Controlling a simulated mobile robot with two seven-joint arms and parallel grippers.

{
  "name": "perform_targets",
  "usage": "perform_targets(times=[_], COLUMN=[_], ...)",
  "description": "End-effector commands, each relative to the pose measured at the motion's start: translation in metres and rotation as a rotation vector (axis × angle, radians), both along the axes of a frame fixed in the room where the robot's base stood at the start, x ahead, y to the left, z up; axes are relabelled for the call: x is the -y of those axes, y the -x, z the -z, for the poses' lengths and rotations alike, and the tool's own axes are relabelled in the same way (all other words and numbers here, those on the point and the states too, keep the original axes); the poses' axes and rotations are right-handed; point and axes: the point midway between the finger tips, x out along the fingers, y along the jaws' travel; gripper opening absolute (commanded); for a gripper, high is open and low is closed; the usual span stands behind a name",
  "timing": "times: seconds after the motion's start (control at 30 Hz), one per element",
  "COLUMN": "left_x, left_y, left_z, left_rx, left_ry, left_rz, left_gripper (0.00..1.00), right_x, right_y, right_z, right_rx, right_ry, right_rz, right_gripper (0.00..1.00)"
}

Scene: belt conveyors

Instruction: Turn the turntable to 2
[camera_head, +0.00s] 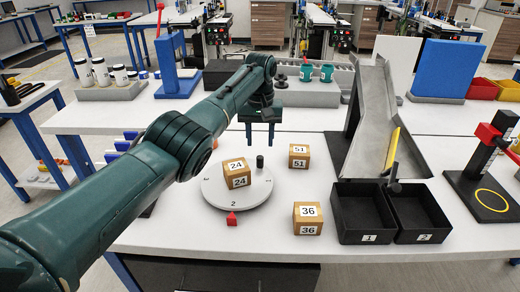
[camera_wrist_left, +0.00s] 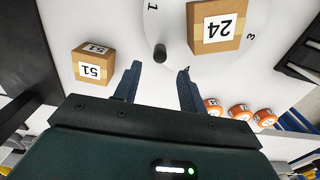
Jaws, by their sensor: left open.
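The turntable (camera_head: 209,196) is a flat light-grey disc on the white table. It also shows in the left wrist view (camera_wrist_left: 172,22). Its printed 2 faces the front, close to a red pointer (camera_head: 232,218). A cardboard box marked 24 (camera_head: 234,172) sits on the disc. A short black peg (camera_head: 260,162) stands near the disc's back right edge; it shows in the left wrist view (camera_wrist_left: 160,53). My left gripper (camera_head: 260,143) is open and points down above the peg. In the wrist view the peg lies just beyond the gap between its fingertips (camera_wrist_left: 160,70), apparently untouched.
Box 51 (camera_head: 299,156) and box 36 (camera_head: 307,217) stand right of the turntable. Two black bins, 1 (camera_head: 363,239) and 2 (camera_head: 425,237), lie below a grey chute (camera_head: 405,135). Orange-rimmed round items (camera_wrist_left: 238,112) show in the wrist view.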

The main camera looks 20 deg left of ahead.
Motion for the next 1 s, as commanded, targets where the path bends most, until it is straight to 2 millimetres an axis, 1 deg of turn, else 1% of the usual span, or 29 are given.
perform_targets(times=[0.03,0.1,0.2,0.33,0.5,1.0], left_x=[0.000,0.000,0.000,0.000,0.000,0.000], left_y=[-0.001,-0.001,-0.001,0.000,0.000,0.000], left_z=[-0.012,-0.026,-0.042,-0.055,-0.061,-0.060], left_rx=[0.005,0.005,0.004,0.002,0.001,0.001], left_ry=[0.001,0.001,0.000,0.000,0.001,0.000], left_rz=[0.000,-0.001,-0.001,-0.001,-0.001,0.000], left_gripper=[0.41,0.41,0.41,0.41,0.41,0.41], right_x=[-0.001,-0.001,-0.002,-0.004,-0.003,-0.002], right_y=[0.000,0.000,0.000,-0.001,0.000,0.000], right_z=[0.003,0.005,0.003,0.001,0.000,-0.001], right_rx=[-0.001,0.000,0.005,0.009,0.013,0.015], right_ry=[-0.001,-0.003,-0.005,-0.008,-0.005,0.000], right_rz=[0.001,0.001,-0.001,-0.004,-0.011,-0.017], right_gripper=[0.36,0.36,0.36,0.36,0.36,0.36])
